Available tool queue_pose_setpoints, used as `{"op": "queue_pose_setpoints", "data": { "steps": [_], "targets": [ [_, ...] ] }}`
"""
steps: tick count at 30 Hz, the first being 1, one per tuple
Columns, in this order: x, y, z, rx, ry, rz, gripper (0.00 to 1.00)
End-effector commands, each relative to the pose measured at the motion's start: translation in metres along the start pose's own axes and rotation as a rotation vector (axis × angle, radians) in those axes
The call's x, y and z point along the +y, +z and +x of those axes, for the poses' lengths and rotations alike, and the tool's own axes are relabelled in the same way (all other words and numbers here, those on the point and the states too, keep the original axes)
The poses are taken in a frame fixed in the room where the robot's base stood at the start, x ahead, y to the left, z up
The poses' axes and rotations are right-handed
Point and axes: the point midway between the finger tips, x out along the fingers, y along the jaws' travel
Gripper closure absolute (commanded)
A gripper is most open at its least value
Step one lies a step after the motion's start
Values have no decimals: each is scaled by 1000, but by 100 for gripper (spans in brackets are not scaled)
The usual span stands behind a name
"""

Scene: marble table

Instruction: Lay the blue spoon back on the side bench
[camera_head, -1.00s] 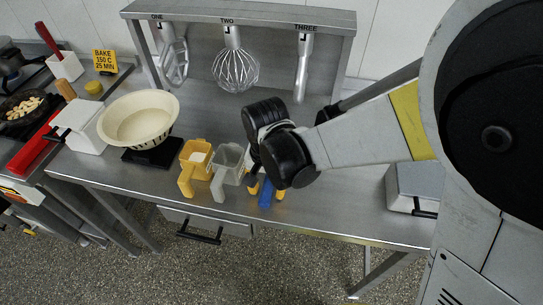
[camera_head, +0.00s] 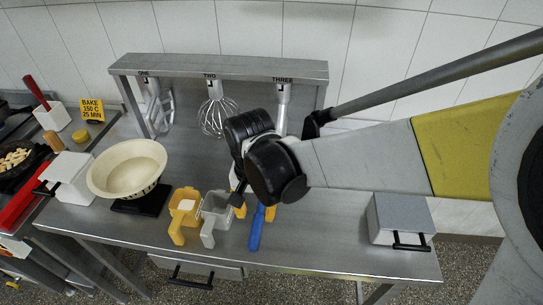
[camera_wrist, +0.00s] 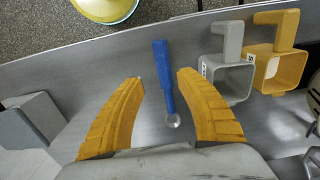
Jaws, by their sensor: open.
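The blue spoon (camera_head: 256,230) lies on the steel side bench (camera_head: 330,255), right of the grey scoop. In the wrist view the blue handle (camera_wrist: 162,75) points away from my gripper and its small metal bowl (camera_wrist: 172,121) lies nearer. My gripper (camera_wrist: 160,75) is open, its yellow fingers on either side of the spoon and apart from it. In the head view my gripper (camera_head: 254,208) hangs over the bench and its wrist hides the spoon's far end.
A yellow scoop (camera_head: 177,235) and a grey scoop (camera_head: 208,237) stand left of the spoon. A cream bowl (camera_head: 127,180) sits on a black scale further left. A grey box (camera_head: 392,217) stands right. Bench between spoon and box is clear.

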Motion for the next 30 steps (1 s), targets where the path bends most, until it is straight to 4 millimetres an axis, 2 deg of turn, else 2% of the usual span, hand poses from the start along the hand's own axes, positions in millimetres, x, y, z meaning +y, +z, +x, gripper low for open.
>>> {"op": "queue_pose_setpoints", "data": {
  "steps": [5,8,11,15,18,21,25,30],
  "targets": [
    [5,-2,-6,8,-6,1,58],
    [26,-7,-22,43,-31,0,58],
    [64,-13,-47,116,-68,-6,58],
    [131,-13,-81,265,-105,-22,58],
    [174,-6,-98,378,-104,-37,58],
    [209,3,-107,477,-85,-49,58],
    [238,14,-113,568,-51,-63,58],
    [253,19,-115,618,-25,-74,58]
  ]
}}
